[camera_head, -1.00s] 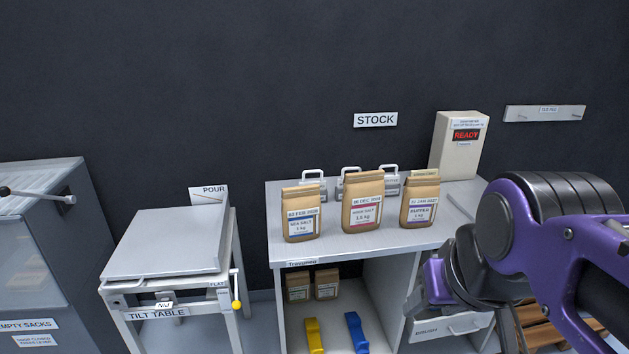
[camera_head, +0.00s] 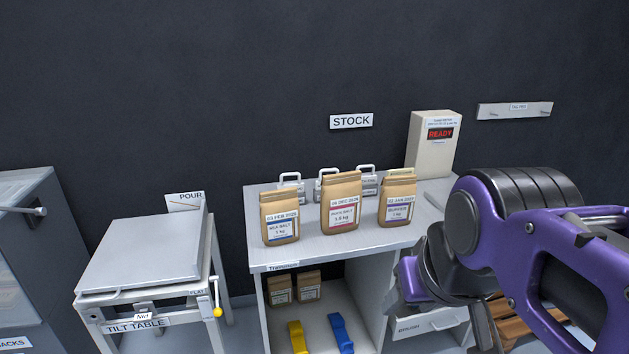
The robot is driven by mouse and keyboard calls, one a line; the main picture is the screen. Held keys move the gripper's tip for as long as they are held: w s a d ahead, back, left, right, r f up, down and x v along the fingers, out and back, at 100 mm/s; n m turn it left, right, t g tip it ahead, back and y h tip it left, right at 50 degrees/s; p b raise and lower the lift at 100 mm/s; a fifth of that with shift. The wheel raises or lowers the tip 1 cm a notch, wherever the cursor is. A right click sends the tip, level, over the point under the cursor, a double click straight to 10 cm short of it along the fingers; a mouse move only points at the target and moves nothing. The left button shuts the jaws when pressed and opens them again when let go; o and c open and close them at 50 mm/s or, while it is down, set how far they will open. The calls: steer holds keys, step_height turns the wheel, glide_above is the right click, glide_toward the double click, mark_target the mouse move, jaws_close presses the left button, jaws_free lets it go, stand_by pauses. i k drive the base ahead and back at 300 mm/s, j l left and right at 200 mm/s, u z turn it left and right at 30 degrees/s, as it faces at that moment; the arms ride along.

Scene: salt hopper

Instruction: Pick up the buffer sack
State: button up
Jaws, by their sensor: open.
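The buffer sack (camera_head: 397,201) is a brown paper sack with a purple-edged label. It stands upright at the right of a row of three sacks on the grey stock bench (camera_head: 300,254). The rose-red labelled sack (camera_head: 341,203) stands just left of it, and the blue-labelled sea salt sack (camera_head: 280,217) is at the far left. My gripper (camera_head: 405,292) is in front of the bench, lower than the buffer sack and nearer the camera. It is open and apart from the sack. My purple arm hides part of the bench's right side, and the fingertips are hard to make out.
Metal clip-like items (camera_head: 291,188) stand behind the sacks. A beige box reading READY (camera_head: 433,145) stands at the bench's back right. The tilt table (camera_head: 145,250) is left. Two small sacks (camera_head: 295,288) and yellow and blue items (camera_head: 341,333) lie below the benchtop.

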mark_target(397, 197)
steer(key=i+l+u, duration=0.2)
steer(key=i+l, duration=0.55)
